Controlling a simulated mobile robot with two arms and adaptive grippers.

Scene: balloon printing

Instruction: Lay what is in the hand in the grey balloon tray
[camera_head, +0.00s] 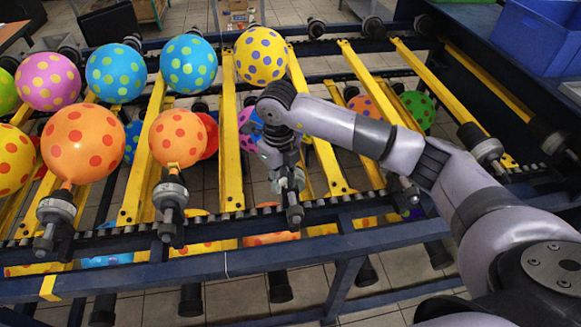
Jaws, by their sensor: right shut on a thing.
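My right gripper (283,158) reaches in from the right and points down at the front rail of the balloon rack, beside a grey clamp. My left gripper is not in view.
The rack has yellow bars (232,140) and a dark blue front rail (200,258). Orange dotted balloons (82,143) sit on front clamps (170,205). A yellow balloon (261,56) and blue balloons (188,64) stand farther back. A blue crate (541,36) is at top right.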

